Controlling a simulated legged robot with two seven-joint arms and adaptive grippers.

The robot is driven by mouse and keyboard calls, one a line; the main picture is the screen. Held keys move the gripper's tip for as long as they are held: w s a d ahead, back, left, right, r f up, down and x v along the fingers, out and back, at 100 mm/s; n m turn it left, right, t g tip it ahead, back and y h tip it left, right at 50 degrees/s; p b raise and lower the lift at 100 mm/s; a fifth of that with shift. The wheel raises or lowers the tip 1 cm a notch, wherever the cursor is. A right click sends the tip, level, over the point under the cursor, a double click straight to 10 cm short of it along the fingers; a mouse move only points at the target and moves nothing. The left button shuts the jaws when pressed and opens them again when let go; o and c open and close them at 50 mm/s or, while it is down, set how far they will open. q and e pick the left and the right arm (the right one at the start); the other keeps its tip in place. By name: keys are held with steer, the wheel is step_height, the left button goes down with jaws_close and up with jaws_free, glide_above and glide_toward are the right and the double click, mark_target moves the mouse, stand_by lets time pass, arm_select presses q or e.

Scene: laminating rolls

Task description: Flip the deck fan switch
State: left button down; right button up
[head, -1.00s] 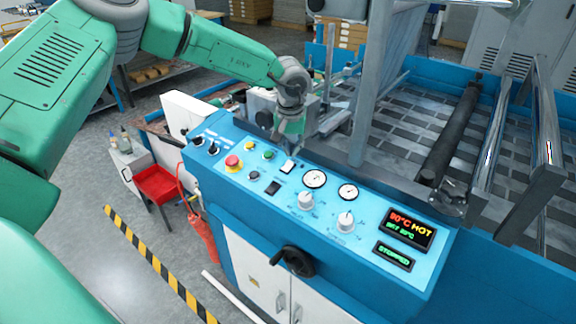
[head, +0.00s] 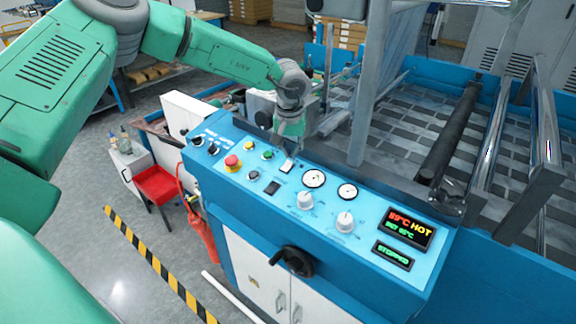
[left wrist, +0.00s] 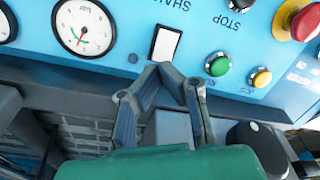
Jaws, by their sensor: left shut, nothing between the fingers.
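A white rocker switch (head: 287,165) sits on the sloped blue control panel (head: 240,196), left of two dials. A black rocker switch (head: 272,188) is just below it. The labels are too small or cut off to tell which is the deck fan switch. My left gripper (head: 288,146) points down at the panel's back edge, just behind the white switch. In the left wrist view its fingertips (left wrist: 160,70) are together and empty, beside the white switch (left wrist: 165,43). I cannot tell whether they touch it. My right gripper is not in view.
A red stop button (head: 233,163) and green and yellow buttons are left of the switches. Gauges (head: 314,178), knobs (head: 305,200) and a display (head: 410,228) are to the right. A grey upright post (head: 372,90) stands behind the panel.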

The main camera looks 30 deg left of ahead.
mark_target(289, 162)
arm_select(q)
steer(key=shift+a+f, duration=0.15)
steer(key=shift+f, duration=0.15)
steer(key=shift+a+f, duration=0.25)
steer(key=shift+d+f, duration=0.2)
steer(key=shift+d, duration=0.05)
steer(key=shift+a+f, duration=0.15)
steer(key=shift+f, duration=0.3)
step_height(289, 162, up, 7)
steer(key=p, duration=0.7)
steer(key=shift+r, duration=0.1)
stand_by(0.5)
